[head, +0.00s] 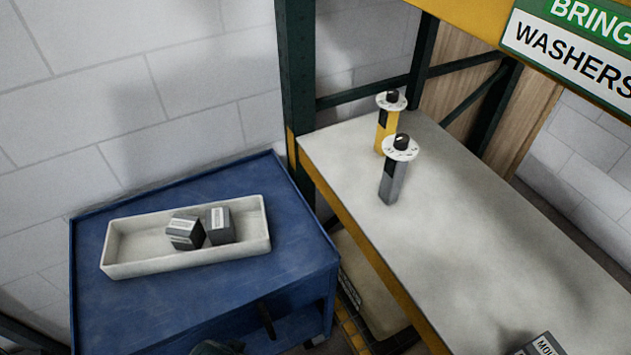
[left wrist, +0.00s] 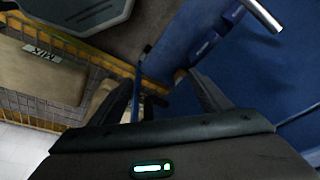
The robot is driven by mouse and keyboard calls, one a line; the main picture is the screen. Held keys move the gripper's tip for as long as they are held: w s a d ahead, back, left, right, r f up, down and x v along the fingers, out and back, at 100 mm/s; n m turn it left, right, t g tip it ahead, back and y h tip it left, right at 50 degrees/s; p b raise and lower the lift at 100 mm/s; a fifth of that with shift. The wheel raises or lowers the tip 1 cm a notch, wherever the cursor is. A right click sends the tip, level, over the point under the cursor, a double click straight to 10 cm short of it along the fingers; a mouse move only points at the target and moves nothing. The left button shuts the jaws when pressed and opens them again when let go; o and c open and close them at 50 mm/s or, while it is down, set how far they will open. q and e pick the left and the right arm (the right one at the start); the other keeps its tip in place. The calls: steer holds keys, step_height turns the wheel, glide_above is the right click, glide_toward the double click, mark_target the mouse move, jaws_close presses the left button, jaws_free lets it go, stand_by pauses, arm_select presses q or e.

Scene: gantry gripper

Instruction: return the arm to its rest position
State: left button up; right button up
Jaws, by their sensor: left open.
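My left gripper (left wrist: 165,92) shows in the left wrist view, with its two dark fingers spread apart and nothing between them. It hangs beside a blue surface that looks like the side of the blue cart (left wrist: 290,75). In the head view, a dark rounded shape at the bottom edge may be part of my left arm, but I cannot tell. My right gripper is in neither view.
The blue cart (head: 200,300) carries a cream tray (head: 130,268) holding two grey blocks (head: 185,231). A bench (head: 460,220) holds grey and yellow dial posts (head: 392,185). The wrist view shows a metal handle (left wrist: 262,14) and a wire basket (left wrist: 40,105).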

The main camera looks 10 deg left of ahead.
arm_select(q)
step_height(320, 180, down, 21)
steer(key=s+b, duration=0.3)
steer(key=s+f+b, duration=0.2)
steer(key=s+f, duration=0.3)
steer(key=f, duration=0.4)
steer(key=s+a+f+b, duration=0.1)
steer(key=s+f+b, duration=0.1)
steer(key=s+f, duration=0.4)
step_height(320, 180, down, 3)
steer(key=shift+s+r+m, duration=0.1)
steer(key=shift+s+m, duration=0.1)
steer(key=shift+m, duration=0.1)
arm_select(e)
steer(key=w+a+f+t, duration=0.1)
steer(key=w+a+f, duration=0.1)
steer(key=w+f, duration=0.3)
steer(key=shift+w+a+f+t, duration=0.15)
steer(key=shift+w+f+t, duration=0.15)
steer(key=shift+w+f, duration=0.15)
